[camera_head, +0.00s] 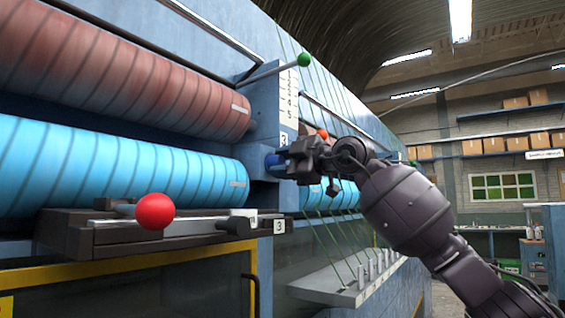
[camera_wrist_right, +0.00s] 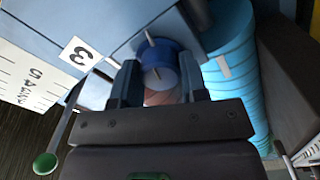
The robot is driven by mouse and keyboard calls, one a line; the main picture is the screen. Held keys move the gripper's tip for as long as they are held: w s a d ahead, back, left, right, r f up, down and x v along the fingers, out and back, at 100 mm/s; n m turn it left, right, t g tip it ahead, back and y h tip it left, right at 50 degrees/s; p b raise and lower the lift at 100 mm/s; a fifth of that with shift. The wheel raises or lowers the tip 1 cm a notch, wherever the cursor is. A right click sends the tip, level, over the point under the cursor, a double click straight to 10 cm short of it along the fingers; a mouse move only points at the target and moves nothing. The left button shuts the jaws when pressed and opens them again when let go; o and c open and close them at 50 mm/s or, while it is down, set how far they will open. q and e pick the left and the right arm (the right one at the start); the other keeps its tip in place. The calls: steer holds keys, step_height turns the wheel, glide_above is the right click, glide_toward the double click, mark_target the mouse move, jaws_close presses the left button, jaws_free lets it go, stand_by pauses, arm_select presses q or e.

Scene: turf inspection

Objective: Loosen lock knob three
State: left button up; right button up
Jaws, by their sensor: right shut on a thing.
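In the head view the fingers partly hide the knob. My left gripper is in neither view.
A red roller (camera_head: 120,75) and a light-blue roller (camera_head: 120,165) lie left of the knob. A red ball handle (camera_head: 155,211) sits on a dark rail below. A green-ball lever (camera_head: 303,60) stands out above my right gripper.

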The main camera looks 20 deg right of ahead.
steer(key=m, duration=0.6)
steer(key=shift+p, duration=0.35)
steer(key=shift+m, duration=1.1)
steer(key=o, duration=0.9)
steer(key=shift+o, duration=0.2)
steer(key=shift+s+d, duration=0.3)
steer(key=shift+s, duration=0.05)
steer(key=b+v, duration=0.1)
steer(key=v, duration=0.9)
steer(key=shift+b, duration=0.35)
